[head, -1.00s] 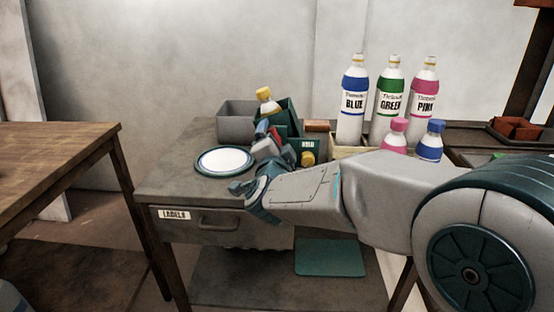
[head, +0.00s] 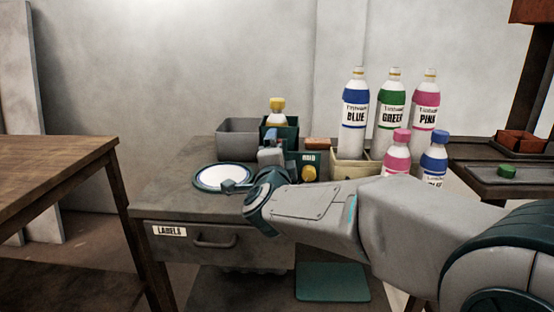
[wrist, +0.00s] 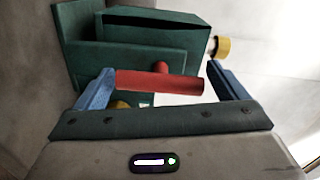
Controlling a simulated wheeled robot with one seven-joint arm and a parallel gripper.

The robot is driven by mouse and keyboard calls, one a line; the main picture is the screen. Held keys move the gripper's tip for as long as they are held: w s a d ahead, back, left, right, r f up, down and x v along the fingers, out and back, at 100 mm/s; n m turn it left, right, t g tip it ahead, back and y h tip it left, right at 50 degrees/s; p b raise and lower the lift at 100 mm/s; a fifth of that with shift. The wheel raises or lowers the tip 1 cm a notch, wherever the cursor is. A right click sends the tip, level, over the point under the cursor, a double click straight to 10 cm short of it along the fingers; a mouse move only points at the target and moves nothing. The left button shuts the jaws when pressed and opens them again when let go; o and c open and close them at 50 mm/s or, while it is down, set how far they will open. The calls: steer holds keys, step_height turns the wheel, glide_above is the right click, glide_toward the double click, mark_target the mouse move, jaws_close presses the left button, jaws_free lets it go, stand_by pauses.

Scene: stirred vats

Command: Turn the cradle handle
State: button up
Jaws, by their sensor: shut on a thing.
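The dark green cradle (head: 292,133) stands on the grey bench and holds a yellow-capped bottle (head: 277,106), which looks upright. The cradle also fills the upper part of the wrist view (wrist: 155,38), with the bottle's yellow cap (wrist: 222,46) at its right. My gripper (head: 271,138) is at the cradle's front. In the wrist view, its blue fingers (wrist: 159,72) are shut on the red handle (wrist: 158,81), which lies across between them. In the head view the handle is hidden behind my gripper. A green panel marked HOLD (head: 310,160) with a yellow knob (head: 308,173) is beside it.
A white round plate (head: 222,177) lies left of my gripper, and a grey bin (head: 237,140) stands behind. Labelled blue, green and pink bottles (head: 390,112) stand right of the cradle. Two small bottles (head: 397,152) stand in front of them. A wooden table (head: 60,160) is at left.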

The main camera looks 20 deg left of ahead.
steer(key=o, duration=0.7)
steer(key=shift+c, duration=0.2)
steer(key=p+v, duration=0.3)
steer(key=v, duration=1.1)
steer(key=shift+w, duration=0.1)
